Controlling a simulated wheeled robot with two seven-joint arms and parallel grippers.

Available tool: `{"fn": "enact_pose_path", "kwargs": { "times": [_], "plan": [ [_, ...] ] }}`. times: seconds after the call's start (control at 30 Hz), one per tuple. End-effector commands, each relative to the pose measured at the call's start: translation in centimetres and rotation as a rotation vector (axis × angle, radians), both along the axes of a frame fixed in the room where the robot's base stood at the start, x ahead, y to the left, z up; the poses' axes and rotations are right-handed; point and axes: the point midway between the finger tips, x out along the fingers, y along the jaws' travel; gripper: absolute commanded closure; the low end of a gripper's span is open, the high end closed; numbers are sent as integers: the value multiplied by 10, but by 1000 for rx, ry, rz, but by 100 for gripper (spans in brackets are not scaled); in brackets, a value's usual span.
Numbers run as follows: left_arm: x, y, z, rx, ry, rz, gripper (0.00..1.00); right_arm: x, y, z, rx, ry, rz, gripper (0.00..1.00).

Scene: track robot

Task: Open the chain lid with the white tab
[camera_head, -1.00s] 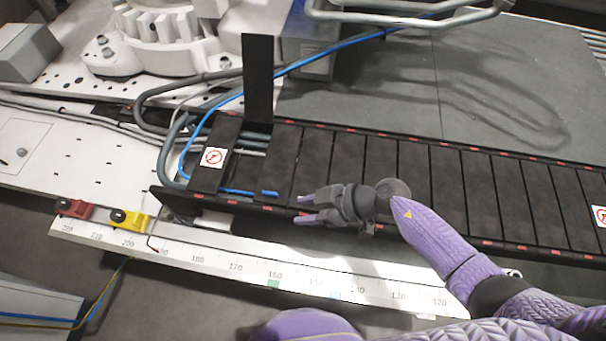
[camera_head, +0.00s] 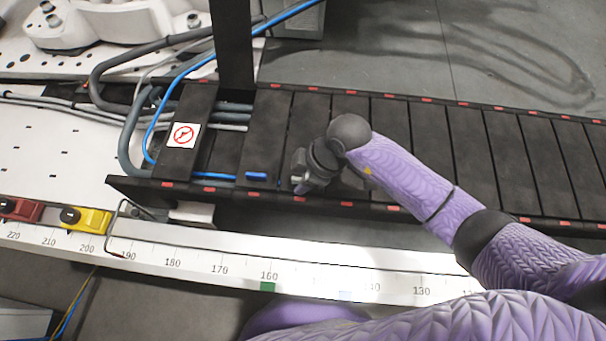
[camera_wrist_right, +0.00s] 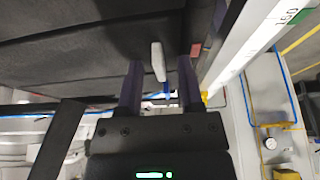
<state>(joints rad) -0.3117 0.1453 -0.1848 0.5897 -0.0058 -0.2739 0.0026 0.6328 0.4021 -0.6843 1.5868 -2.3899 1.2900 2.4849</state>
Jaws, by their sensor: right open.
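The black cable chain (camera_head: 430,150) runs across the head view, its top closed by several dark lids. One lid (camera_head: 232,45) stands upright at its left part, above exposed cables. In the right wrist view, a small white tab (camera_wrist_right: 158,62) sticks out from the dark chain lid (camera_wrist_right: 90,55). My right gripper (camera_head: 300,185) is at the chain's near edge, pointing down. In the right wrist view its two fingers (camera_wrist_right: 160,80) are apart, with the white tab between and just beyond them; contact cannot be told. The gripper hides the tab in the head view. My left gripper is not in view.
A lid with a no-step sticker (camera_head: 183,135) lies left of the gap. A blue cable end (camera_head: 256,176) is left of my gripper. A white scale rail (camera_head: 215,265) with yellow (camera_head: 85,219) and red (camera_head: 20,209) blocks runs in front. Grey floor lies behind the chain.

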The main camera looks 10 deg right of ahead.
Motion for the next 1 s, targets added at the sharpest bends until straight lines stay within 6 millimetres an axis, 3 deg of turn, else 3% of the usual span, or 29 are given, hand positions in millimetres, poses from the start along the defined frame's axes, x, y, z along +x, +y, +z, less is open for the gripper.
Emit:
{"fn": "enact_pose_path", "kwargs": {
  "times": [0.07,0.3,1.0],
  "plan": [
    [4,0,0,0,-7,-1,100,0,0,2,1,-1,0,53],
    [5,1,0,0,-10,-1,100,0,0,2,1,0,0,100],
    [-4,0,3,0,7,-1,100,0,0,1,0,0,0,100]
  ]
}}
